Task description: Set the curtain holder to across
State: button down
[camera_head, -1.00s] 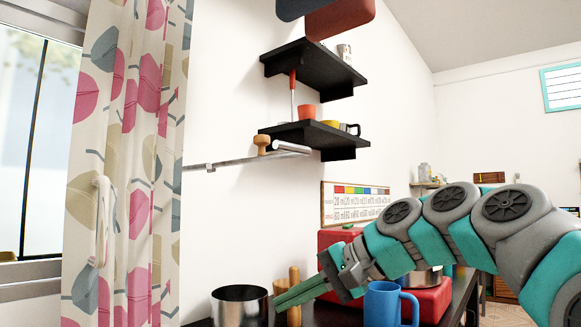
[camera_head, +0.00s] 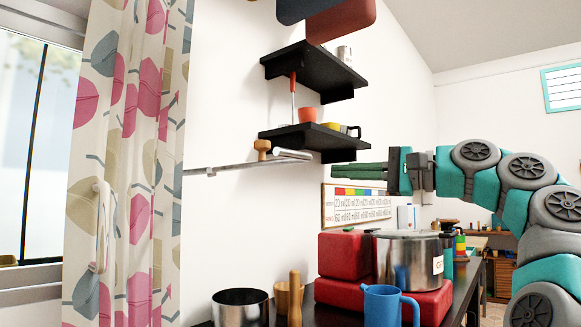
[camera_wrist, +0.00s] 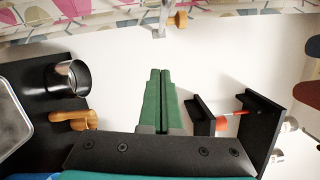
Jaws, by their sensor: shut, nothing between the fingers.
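The curtain holder seems to be the thin metal bar (camera_head: 225,166) on the white wall, with a round wooden knob (camera_head: 262,147). The bar runs from the curtain's right edge toward the lower shelf. In the wrist view the knob (camera_wrist: 177,20) shows at the top centre, beyond my fingertips. The patterned curtain (camera_head: 125,120) hangs at the left. My gripper (camera_head: 334,170) is shut and empty, its green fingers pointing left, right of the knob and apart from it. In the wrist view my gripper (camera_wrist: 168,72) points up toward the bar.
Two black shelves (camera_head: 308,70) with cups jut from the wall near my fingertips. Below stand a metal pot (camera_head: 411,260), red boxes (camera_head: 342,256), a blue mug (camera_head: 382,303) and a steel container (camera_head: 240,306). Bare wall (camera_head: 225,235) lies below the bar.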

jog(key=w+a+r, duration=0.1)
jog(key=a, duration=0.9)
jog(key=shift+a+p, duration=0.25)
jog(key=shift+p, duration=0.15)
jog(key=shift+w, duration=0.1)
jog(key=shift+d+r, duration=0.1)
jog(key=shift+r, duration=0.1)
jog(key=shift+d+r+m+t+b, duration=0.15)
jog(key=shift+r+m+t+b, duration=0.15)
jog(key=shift+r+b, duration=0.7)
jog(key=shift+b, duration=0.3)
